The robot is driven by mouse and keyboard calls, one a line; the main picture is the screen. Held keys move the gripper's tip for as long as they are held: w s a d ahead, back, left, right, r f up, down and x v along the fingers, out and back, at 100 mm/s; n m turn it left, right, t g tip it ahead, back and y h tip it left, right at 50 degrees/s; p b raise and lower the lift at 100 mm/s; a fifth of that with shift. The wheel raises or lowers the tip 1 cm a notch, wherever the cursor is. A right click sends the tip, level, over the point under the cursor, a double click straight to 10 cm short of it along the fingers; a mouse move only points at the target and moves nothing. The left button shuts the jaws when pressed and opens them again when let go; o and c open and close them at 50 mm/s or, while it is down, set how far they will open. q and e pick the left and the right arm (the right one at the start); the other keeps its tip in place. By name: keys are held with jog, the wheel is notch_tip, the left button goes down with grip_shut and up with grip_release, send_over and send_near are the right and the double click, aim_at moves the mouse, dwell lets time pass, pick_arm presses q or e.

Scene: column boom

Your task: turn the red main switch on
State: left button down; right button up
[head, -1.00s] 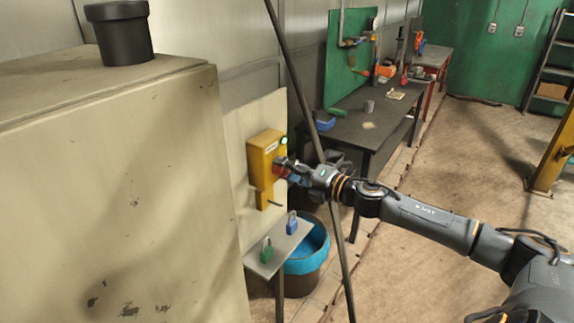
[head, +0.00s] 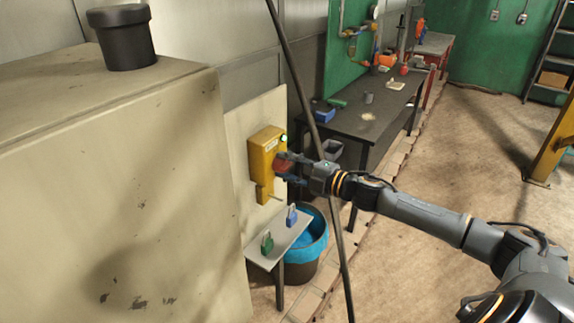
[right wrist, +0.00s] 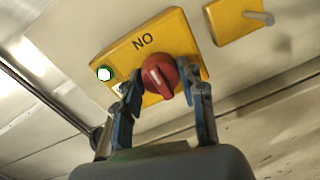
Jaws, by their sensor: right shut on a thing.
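The red switch knob (right wrist: 161,74) sits on the front of a yellow switch box (head: 262,152). My right gripper (right wrist: 164,86) has one finger on each side of the knob and is shut on it. The knob's white mark runs slantwise in the right wrist view. Beside it are lettering that reads "NO" in this view and a lit lamp with a green rim (right wrist: 104,74). In the head view, the right gripper (head: 290,168) partly hides the knob, and the lamp glows green. My left gripper is out of view.
A small shelf below the box holds a green padlock (head: 267,243) and a blue padlock (head: 292,215). A blue-lined bin (head: 308,250) stands beneath. A large cabinet (head: 110,190) fills the left.

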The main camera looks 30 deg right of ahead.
dwell(0.3)
jog(key=o, duration=1.2)
jog(key=shift+v, duration=6.05)
